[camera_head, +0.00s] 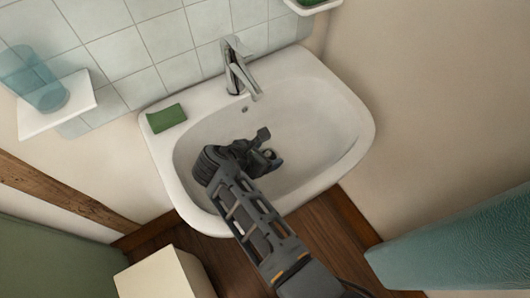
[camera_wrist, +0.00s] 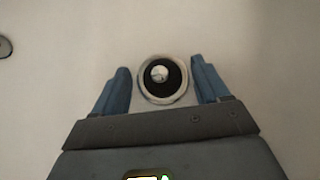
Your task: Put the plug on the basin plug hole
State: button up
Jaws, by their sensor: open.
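The white basin (camera_head: 325,115) is on the tiled wall. In the wrist view, the plug hole (camera_wrist: 146,94) shows as a pale metal ring. A black round plug with a shiny centre (camera_wrist: 159,74) appears inside this ring; I cannot tell whether it sits flush. My gripper (camera_wrist: 161,88) is open, with one blue finger on each side of the ring and a gap to both. In the head view, my gripper (camera_head: 268,149) is down inside the basin and largely hides the plug hole and plug.
A chrome tap (camera_head: 236,70) stands at the basin's back edge. A green block (camera_head: 166,118) lies on the left rim. A shelf (camera_head: 62,108) with a blue tumbler (camera_head: 38,82) is on the left wall. A teal cloth-like surface (camera_head: 465,240) is at lower right.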

jog(key=shift+r, duration=0.2)
jog(key=v, duration=1.2)
jog(key=shift+p, duration=0.3)
